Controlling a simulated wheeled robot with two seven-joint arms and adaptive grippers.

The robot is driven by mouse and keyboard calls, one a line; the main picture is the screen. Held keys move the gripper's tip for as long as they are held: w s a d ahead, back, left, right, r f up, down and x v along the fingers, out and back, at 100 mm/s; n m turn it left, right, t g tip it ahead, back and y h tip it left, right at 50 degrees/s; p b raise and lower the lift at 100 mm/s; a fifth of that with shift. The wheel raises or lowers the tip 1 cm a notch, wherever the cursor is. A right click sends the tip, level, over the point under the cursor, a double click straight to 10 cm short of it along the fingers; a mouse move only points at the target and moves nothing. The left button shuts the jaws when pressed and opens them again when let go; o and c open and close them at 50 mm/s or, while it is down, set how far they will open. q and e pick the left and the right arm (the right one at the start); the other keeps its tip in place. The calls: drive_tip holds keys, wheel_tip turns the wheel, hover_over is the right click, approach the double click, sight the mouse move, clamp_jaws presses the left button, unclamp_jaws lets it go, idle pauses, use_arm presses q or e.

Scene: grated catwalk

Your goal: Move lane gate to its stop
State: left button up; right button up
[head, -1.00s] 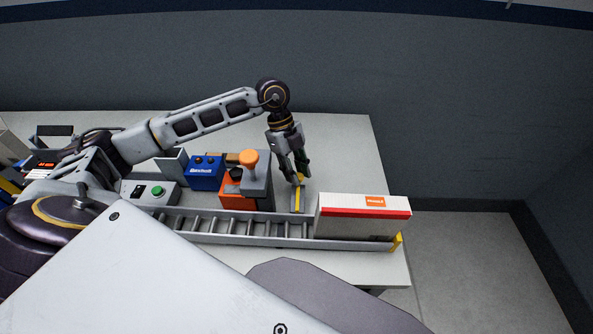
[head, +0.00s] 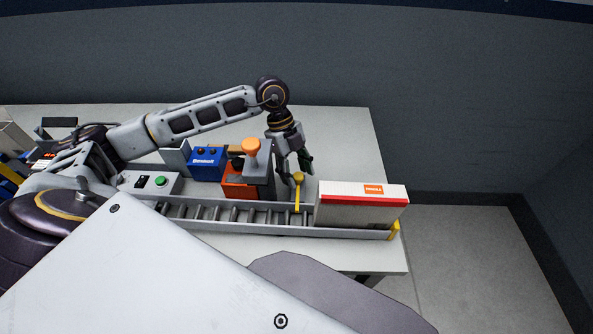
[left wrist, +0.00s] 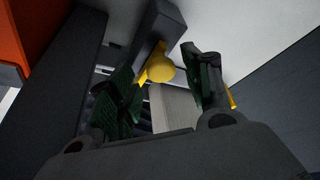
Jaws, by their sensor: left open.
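The lane gate (head: 297,195) is a thin yellow arm with a round knob, reaching across the roller lane (head: 210,213) just left of the red-and-white carton. Its yellow ball knob (left wrist: 160,68) shows in the left wrist view. My left gripper (head: 294,168) is open, pointing down at the knob from the table's back side. In the left wrist view its two dark green fingers (left wrist: 165,92) stand apart either side of the knob, with a gap; neither clearly touches it. My right gripper is not in view.
A white carton with a red band (head: 360,206) stands at the lane's right end, by a yellow end stop (head: 395,230). An orange-and-grey device (head: 247,178), a blue box (head: 207,164) and a green-button panel (head: 150,183) stand left. The table's back right is clear.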

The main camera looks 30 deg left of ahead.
use_arm(q)
drive_tip(key=shift+w, duration=0.1)
drive_tip(key=v, duration=1.2)
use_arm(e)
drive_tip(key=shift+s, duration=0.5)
use_arm(q)
drive_tip(key=shift+r, duration=0.15)
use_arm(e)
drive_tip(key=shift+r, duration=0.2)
